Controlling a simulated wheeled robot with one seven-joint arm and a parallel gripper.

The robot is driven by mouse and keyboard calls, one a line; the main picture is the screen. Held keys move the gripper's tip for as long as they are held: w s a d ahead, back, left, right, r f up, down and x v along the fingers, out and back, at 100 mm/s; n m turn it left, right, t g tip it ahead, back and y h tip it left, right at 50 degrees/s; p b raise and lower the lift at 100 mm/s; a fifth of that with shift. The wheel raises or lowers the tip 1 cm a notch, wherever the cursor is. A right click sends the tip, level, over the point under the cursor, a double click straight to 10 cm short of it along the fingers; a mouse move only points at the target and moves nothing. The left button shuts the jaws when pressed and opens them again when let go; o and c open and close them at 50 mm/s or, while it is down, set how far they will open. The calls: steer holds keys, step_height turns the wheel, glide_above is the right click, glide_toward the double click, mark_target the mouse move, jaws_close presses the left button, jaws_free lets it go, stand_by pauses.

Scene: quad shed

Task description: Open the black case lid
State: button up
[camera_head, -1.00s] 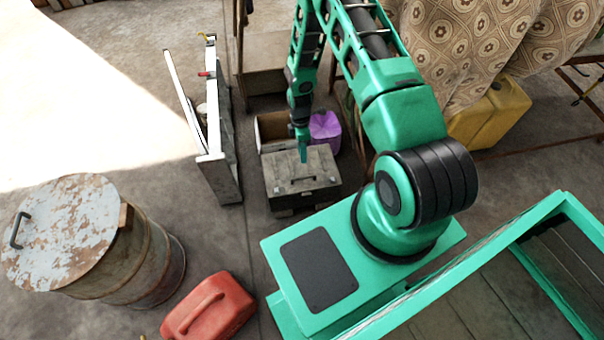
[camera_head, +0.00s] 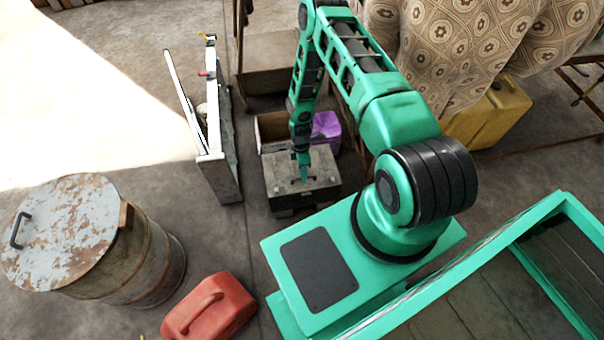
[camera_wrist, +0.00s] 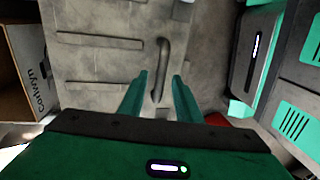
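The black case (camera_head: 325,189) stands on the floor in front of my base, with its worn grey-brown lid shut. Its dark handle (camera_wrist: 162,68) runs along the lid in the wrist view. My gripper (camera_head: 303,180) points down at the lid in the head view. In the wrist view my gripper (camera_wrist: 160,75) is open, with its two green fingers apart on either side of the handle's near end. I cannot tell whether the fingers touch the handle or the lid.
An open cardboard box (camera_head: 272,130) and a purple jug (camera_head: 327,127) stand just behind the case. A metal-framed panel (camera_head: 218,165) stands to the left. A rusty barrel (camera_head: 140,260) and a red canister (camera_head: 208,307) are nearer left. Yellow canisters (camera_head: 490,115) are at right.

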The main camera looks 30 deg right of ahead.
steer(key=shift+f, duration=0.15)
jaws_close()
